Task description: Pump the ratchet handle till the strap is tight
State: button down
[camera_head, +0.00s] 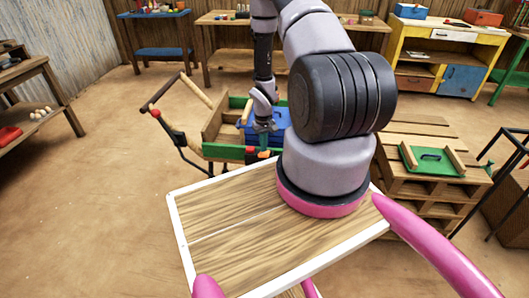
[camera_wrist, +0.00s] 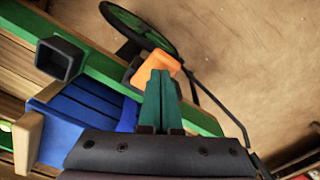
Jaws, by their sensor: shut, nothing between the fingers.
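My gripper (camera_head: 265,126) is over the near right part of a green-railed wooden cart (camera_head: 221,151), pointing down. In the wrist view its two teal fingers (camera_wrist: 161,102) are together with nothing between them. Just beyond the fingertips is an orange block-like part (camera_wrist: 155,69) by the cart's green rail (camera_wrist: 100,68); it may be the ratchet handle, and I cannot tell whether the fingers touch it. A blue slatted box (camera_wrist: 88,106) lies in the cart beside the fingers. I cannot make out a strap; the fingers and wrist hide part of this area.
A dark square socket (camera_wrist: 59,58) sits on the cart's rail, and a wheel (camera_wrist: 138,27) is outside it. The cart's pull handle (camera_head: 160,92) sticks out left. A pallet stack (camera_head: 424,187) with a green tray stands right. Bare floor lies to the left.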

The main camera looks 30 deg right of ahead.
aim_at(264, 155)
jog(key=shift+f, duration=2.6)
jog(key=shift+r, duration=2.8)
jog(key=shift+f, duration=0.1)
dwell(1.8)
dwell(0.5)
